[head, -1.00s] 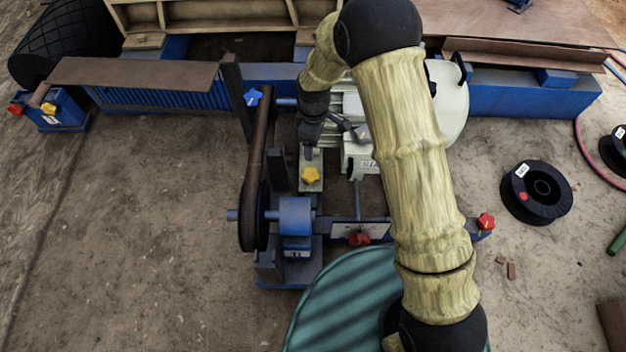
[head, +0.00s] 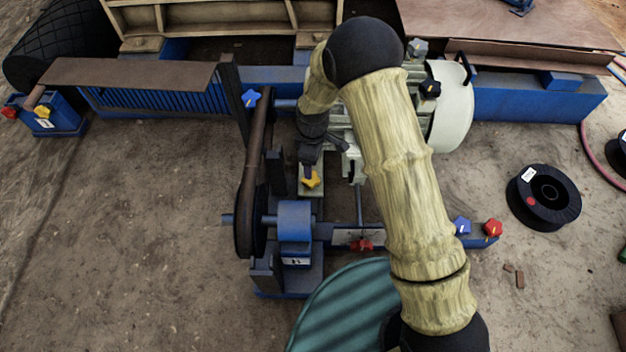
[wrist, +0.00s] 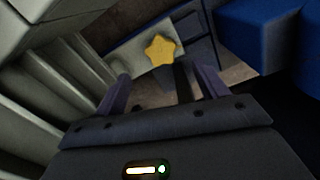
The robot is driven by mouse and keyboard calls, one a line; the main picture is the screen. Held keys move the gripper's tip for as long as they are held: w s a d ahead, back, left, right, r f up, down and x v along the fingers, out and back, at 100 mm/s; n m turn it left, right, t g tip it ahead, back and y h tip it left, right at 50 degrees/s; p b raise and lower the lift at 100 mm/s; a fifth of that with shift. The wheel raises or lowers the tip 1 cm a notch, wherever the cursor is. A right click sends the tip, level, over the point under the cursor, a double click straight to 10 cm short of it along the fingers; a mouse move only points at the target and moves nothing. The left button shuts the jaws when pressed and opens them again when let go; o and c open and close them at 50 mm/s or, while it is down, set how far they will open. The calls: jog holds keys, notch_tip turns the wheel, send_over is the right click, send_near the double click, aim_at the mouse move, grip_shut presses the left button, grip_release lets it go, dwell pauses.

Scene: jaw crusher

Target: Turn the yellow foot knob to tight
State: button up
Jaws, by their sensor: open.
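The yellow star-shaped foot knob (head: 311,181) sits on a pale foot plate (head: 318,188) beside the motor, left of my arm. My gripper (head: 308,168) points down at it, and the fingers hide part of the knob in the head view. In the wrist view the whole knob (wrist: 160,50) shows beyond the fingertips, roughly midway between them. My gripper (wrist: 158,84) is open there, with a finger on each side and nothing between them. It looks apart from the knob; the exact gap is hard to judge.
The belt and pulley (head: 252,195) stand close left of the knob, with a blue bearing block (head: 295,220) in front. The ribbed motor with its pale end cover (head: 452,108) is to the right. Other knobs are near: blue (head: 251,97), red (head: 361,245) and black (head: 430,88).

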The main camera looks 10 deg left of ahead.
aim_at(313, 179)
notch_tip(313, 179, down, 10)
jog(key=b, duration=0.5)
jog(key=shift+r, duration=0.15)
jog(key=c, duration=1)
